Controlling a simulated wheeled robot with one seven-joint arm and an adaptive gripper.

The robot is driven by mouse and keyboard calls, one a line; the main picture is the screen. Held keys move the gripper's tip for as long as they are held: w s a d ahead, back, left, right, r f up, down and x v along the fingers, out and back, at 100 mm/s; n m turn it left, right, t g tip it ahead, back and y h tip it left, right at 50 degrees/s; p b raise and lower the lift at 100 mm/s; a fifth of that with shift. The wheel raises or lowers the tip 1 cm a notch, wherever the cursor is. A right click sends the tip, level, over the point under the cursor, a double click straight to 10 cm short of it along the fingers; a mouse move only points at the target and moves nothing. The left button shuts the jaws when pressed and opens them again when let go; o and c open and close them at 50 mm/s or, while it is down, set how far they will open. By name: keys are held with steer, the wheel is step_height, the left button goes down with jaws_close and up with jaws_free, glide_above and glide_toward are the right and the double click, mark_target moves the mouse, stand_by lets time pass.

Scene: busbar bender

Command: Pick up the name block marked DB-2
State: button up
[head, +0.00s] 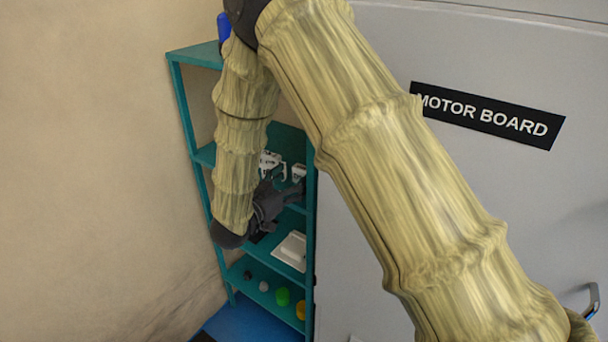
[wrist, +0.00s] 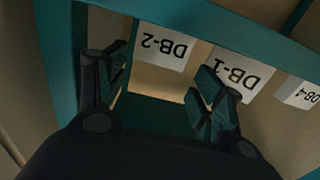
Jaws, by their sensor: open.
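The white name block marked DB-2 (wrist: 165,48) stands on the teal shelf in the wrist view, its lettering upside down in the picture. My gripper (wrist: 163,76) is open, with one finger left of DB-2 and the other to its right, in front of the DB-1 block. DB-2 shows beyond and between the fingertips; I cannot tell whether either finger touches it. In the head view my gripper (head: 292,193) reaches into the teal shelf unit, and DB-2 cannot be made out there.
The teal shelf unit (head: 312,230) has posts close to my gripper. A grey MOTOR BOARD cabinet (head: 560,200) stands to the right. A white item (head: 291,250) lies one shelf lower.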

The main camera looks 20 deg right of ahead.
mark_target(302, 173)
steer(key=shift+w+d+p, duration=0.3)
steer(key=shift+d, duration=0.2)
steer(key=shift+p+x, duration=0.65)
steer(key=shift+x, duration=1.3)
steer(key=shift+f, duration=0.2)
steer(key=c, duration=0.7)
